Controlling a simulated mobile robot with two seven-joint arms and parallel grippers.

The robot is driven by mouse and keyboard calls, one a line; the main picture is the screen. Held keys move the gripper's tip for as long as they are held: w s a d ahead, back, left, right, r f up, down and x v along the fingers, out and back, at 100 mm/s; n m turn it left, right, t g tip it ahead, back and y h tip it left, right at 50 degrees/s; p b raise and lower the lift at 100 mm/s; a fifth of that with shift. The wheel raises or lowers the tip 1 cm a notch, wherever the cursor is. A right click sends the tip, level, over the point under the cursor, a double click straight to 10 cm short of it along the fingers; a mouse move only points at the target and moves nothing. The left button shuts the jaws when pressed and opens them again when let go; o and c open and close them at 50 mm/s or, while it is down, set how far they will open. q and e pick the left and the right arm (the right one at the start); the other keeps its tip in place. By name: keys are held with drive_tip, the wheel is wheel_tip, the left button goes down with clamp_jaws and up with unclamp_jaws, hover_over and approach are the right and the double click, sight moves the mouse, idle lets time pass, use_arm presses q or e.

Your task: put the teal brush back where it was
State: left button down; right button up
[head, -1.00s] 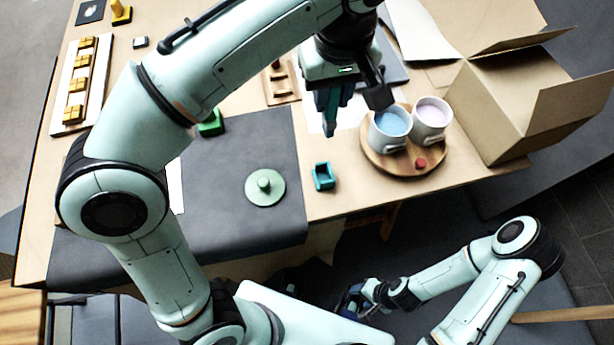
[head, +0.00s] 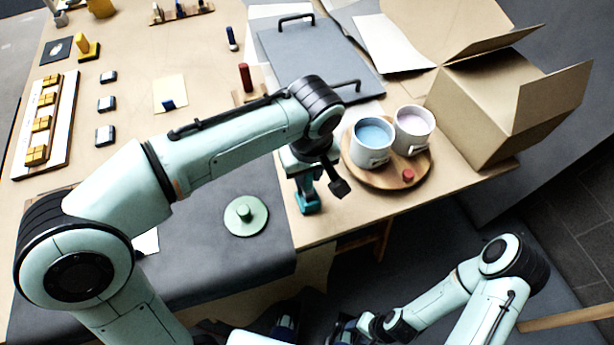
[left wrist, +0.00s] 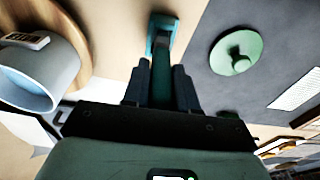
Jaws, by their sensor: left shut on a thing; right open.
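My left gripper (head: 304,180) is shut on the teal brush (left wrist: 160,75), which runs out from between the fingers in the left wrist view. My right gripper (head: 350,328) is open, low at the front, apart from the table.
Right of the holder, a round wooden board (head: 360,176) bears a blue-filled cup (head: 371,143), a lilac-filled cup (head: 413,130) and a red piece (head: 408,176). A green knobbed disc (head: 246,216) lies on the dark mat (head: 205,262). An open cardboard box (head: 480,125) stands at right.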

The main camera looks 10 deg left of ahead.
sight(309, 193)
use_arm(q)
drive_tip(key=shift+f, duration=0.85)
drive_tip(key=shift+f, duration=0.15)
drive_tip(key=c, duration=0.9)
unclamp_jaws()
drive_tip(key=shift+r, duration=0.3)
drive_tip(key=r, duration=0.4)
drive_tip(key=r+p, duration=0.1)
drive_tip(key=r, duration=0.2)
drive_tip(key=s+r+p, duration=0.1)
drive_tip(key=r, duration=0.3)
drive_tip(key=shift+s+d+r, duration=0.1)
drive_tip(key=shift+d+r, duration=0.25)
drive_tip(key=shift+d, duration=0.05)
